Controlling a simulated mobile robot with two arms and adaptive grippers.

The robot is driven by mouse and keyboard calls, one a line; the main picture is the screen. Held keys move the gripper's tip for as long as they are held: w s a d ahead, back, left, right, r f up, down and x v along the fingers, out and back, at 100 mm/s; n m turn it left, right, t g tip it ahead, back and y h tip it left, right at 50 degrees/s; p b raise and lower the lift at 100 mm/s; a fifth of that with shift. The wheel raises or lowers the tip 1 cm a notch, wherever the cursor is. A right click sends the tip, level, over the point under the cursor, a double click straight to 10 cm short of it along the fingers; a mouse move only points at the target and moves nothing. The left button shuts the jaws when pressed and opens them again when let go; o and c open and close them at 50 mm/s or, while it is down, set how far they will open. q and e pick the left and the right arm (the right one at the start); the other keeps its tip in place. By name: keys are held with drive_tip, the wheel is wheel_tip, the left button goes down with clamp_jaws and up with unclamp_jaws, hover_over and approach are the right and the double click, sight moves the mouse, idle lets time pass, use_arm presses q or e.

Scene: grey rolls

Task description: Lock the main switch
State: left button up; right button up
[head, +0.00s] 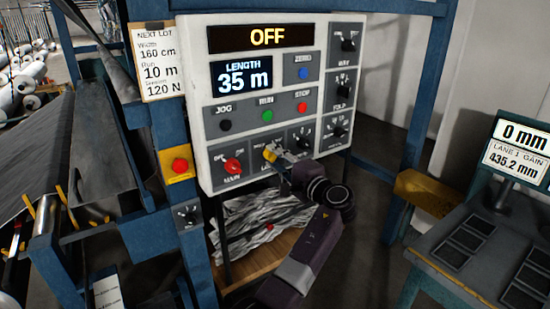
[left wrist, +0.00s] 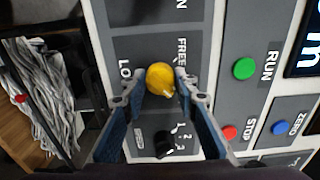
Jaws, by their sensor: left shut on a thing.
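The grey-white control panel (head: 203,135) stands upright, with a display reading OFF. The main switch (head: 232,164) is a red knob above the word MAIN. Right of it is a yellow knob (head: 269,154), partly hidden by my left gripper (head: 279,152). In the left wrist view the yellow knob (left wrist: 160,77) sits between the words FREE and LOC, the latter partly covered by a finger. My left gripper (left wrist: 160,93) is shut on this knob, one finger on each side. Its exact pointing direction is hard to tell. My right gripper is not in view.
Black selector knobs (head: 303,137) sit right of the gripper. Green (head: 267,115) and red (head: 302,107) buttons lie above it. A red button on a yellow box (head: 180,165) is at the left. Blue posts (head: 411,130) frame the panel; grey crumpled material (head: 255,222) lies below.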

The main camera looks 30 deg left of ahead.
use_arm(q)
drive_tip(key=shift+r, duration=0.25)
drive_tip(key=o, duration=1.2)
drive_tip(key=shift+w+f, duration=0.1)
drive_tip(key=shift+f, duration=0.1)
drive_tip(key=shift+c, duration=0.2)
drive_tip(key=v, duration=1.2)
drive_tip(key=shift+f, duration=0.15)
